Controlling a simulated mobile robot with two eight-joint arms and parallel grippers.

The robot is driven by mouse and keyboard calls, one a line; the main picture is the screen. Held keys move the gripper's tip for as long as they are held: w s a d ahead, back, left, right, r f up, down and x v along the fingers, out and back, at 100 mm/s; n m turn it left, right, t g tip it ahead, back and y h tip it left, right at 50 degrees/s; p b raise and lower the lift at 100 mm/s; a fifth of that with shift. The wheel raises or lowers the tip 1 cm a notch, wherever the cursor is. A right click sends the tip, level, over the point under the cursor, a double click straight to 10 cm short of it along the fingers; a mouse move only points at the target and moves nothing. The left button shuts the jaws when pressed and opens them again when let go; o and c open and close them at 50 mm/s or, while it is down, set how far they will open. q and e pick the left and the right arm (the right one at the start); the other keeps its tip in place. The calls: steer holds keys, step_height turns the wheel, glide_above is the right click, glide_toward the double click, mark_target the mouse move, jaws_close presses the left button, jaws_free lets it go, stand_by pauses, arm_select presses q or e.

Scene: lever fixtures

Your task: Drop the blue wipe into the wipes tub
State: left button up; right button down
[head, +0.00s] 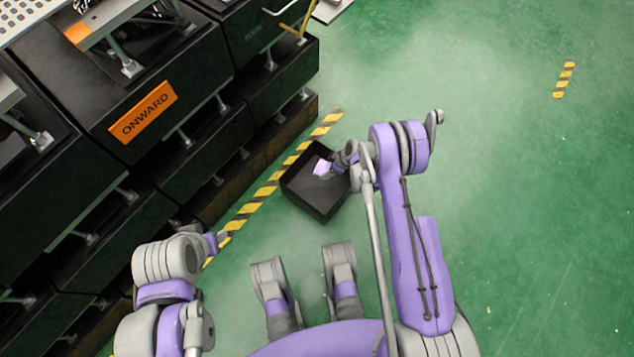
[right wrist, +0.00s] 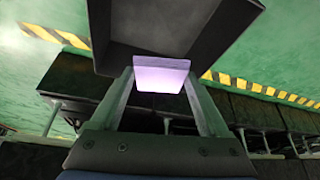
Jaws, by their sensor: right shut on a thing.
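The wipe (head: 322,167) looks pale lilac and is held in my right gripper (head: 328,170). The wipes tub (head: 318,204) is a black, open-topped box on the floor. In the head view the wipe overlaps the tub's opening; its height above the tub is hard to tell. In the right wrist view the wipe (right wrist: 160,76) sits between the two fingers, with the dark tub (right wrist: 180,28) behind it, overlapping its lower edge. My left gripper (head: 222,238) is small and partly hidden at the left, away from the tub; its jaws are not clear.
Black stacked units (head: 170,75) with an orange "ONWARD" sign (head: 143,112) stand at the left. A yellow-black floor stripe (head: 268,187) runs between them and the tub. The green floor (head: 520,200) to the right is clear.

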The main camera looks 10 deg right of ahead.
steer(key=shift+f+b, duration=0.35)
steer(key=shift+f, duration=0.7)
jaws_free()
steer(key=p+v, duration=0.2)
steer(key=v, duration=0.9)
steer(key=shift+p, duration=0.4)
